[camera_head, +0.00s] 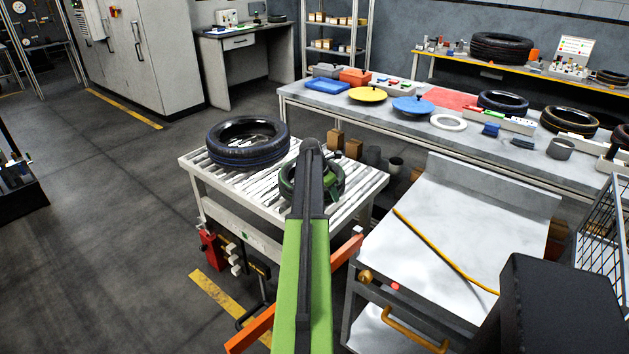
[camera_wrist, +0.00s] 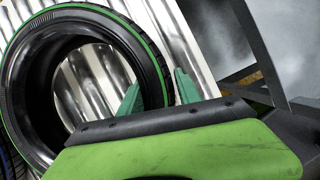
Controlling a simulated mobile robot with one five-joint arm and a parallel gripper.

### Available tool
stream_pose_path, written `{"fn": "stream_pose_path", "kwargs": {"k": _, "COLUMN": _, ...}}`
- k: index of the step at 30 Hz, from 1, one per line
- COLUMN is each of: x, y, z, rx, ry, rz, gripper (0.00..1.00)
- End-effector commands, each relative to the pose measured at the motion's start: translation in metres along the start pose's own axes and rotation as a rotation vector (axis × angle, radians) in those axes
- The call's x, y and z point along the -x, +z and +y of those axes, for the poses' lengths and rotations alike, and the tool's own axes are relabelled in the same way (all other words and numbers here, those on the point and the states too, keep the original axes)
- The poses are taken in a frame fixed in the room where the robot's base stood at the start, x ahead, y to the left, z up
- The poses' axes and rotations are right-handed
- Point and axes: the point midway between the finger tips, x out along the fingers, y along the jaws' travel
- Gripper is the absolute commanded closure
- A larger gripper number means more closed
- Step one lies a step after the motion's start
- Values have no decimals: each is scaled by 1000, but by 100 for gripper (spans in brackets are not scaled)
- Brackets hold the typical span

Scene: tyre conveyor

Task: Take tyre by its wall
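The tyre with a green stripe (camera_wrist: 88,17) lies flat on the roller conveyor (camera_head: 360,187). In the head view this green-striped tyre (camera_head: 287,187) is partly hidden behind my arm. My gripper (camera_wrist: 158,87) is at the tyre's right side in the wrist view. One green finger is within the tyre's hole and the other is outside its tread, with the wall between them. The fingers look open, with a gap showing on the outer side. Their lower parts are hidden by my gripper body.
A larger blue-striped tyre (camera_head: 248,141) lies on the conveyor close to the left. A grey metal cart (camera_head: 465,222) stands at the right, with a yellow cable on it. A long bench (camera_head: 385,113) with lids and tyres is behind. The floor at the left is clear.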

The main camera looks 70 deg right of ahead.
Motion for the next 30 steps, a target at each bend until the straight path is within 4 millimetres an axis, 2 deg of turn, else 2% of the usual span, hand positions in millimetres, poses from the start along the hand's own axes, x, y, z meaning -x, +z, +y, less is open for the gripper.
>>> {"fn": "stream_pose_path", "kwargs": {"k": 1, "x": 0, "y": 0, "z": -1, "rx": 0, "ry": -3, "rz": 1, "gripper": 74}}
{"fn": "stream_pose_path", "kwargs": {"k": 7, "x": 0, "y": 0, "z": -2, "rx": 0, "ry": -5, "rz": 2, "gripper": 100}}
{"fn": "stream_pose_path", "kwargs": {"k": 22, "x": 2, "y": 1, "z": -3, "rx": -3, "ry": -5, "rz": 1, "gripper": 100}}
{"fn": "stream_pose_path", "kwargs": {"k": 30, "x": 21, "y": 9, "z": -2, "rx": -2, "ry": -4, "rz": 0, "gripper": 100}}
